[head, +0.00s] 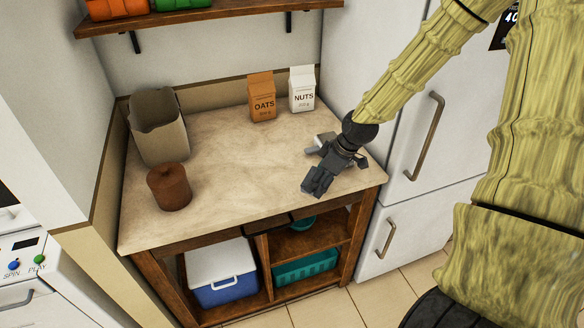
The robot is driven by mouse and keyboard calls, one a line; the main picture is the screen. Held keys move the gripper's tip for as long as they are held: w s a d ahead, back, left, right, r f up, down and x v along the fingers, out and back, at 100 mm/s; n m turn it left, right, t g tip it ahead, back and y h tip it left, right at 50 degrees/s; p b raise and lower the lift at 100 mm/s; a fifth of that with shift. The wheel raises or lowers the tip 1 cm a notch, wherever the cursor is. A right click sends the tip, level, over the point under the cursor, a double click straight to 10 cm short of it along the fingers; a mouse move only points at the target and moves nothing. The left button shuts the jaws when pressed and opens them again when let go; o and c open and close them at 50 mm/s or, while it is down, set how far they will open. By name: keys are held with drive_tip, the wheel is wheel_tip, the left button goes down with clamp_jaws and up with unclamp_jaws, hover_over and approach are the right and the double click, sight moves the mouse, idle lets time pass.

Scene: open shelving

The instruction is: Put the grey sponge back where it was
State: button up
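My gripper (315,187) is over the right front part of the wooden counter (230,145), pointing down toward the front left. Its dark fingers look close together, but whether they are open, shut or holding something cannot be told. I cannot make out the grey sponge for certain. Small pale grey parts (322,139) show beside my wrist on its far side; they may belong to the gripper or be a separate thing. The counter surface under the gripper is partly hidden.
An orange OATS box (262,97) and a white NUTS carton (302,89) stand at the back. A beige open bin (160,138) and a brown lidded pot (169,187) stand left. Below are a blue cooler (226,285) and teal basket (305,266). The counter's middle is clear.

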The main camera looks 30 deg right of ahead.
drive_tip(key=p, duration=0.3)
hover_over(291, 175)
drive_tip(key=s, duration=0.1)
drive_tip(key=shift+s+d+f, duration=0.2)
drive_tip(key=shift+d+f, duration=0.15)
drive_tip(key=shift+f, duration=0.3)
drive_tip(key=shift+f+p, duration=0.75)
drive_tip(key=shift+f, duration=1)
drive_tip(key=o, duration=0.9)
drive_tip(key=shift+f, duration=0.1)
drive_tip(key=shift+c, duration=0.2)
drive_tip(key=shift+r, duration=0.25)
drive_tip(key=b+v, duration=0.2)
drive_tip(key=v, duration=0.9)
drive_tip(key=shift+s+d+r, duration=0.15)
drive_tip(key=shift+r, duration=0.2)
